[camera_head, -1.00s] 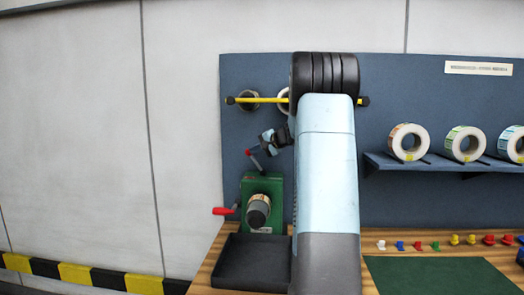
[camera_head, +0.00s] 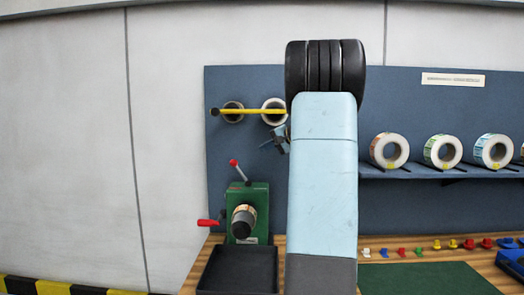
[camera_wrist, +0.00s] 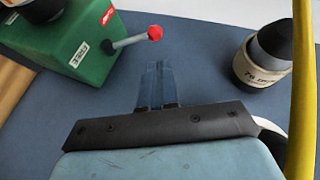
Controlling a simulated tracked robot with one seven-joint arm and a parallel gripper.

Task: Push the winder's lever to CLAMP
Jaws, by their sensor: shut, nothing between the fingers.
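The green winder (camera_head: 258,207) stands on the bench at the left. Its lever (camera_head: 241,173) has a grey rod and a red knob and leans up and to the left in the head view. In the head view my gripper (camera_head: 270,143) is up and right of the knob, partly hidden by my arm.
A yellow bar (camera_head: 250,111) with rolls behind it runs above the winder. A red handle (camera_head: 208,222) sticks out at the winder's left. A black tray (camera_head: 238,290) lies in front. Label rolls (camera_head: 389,151) sit on a shelf at right.

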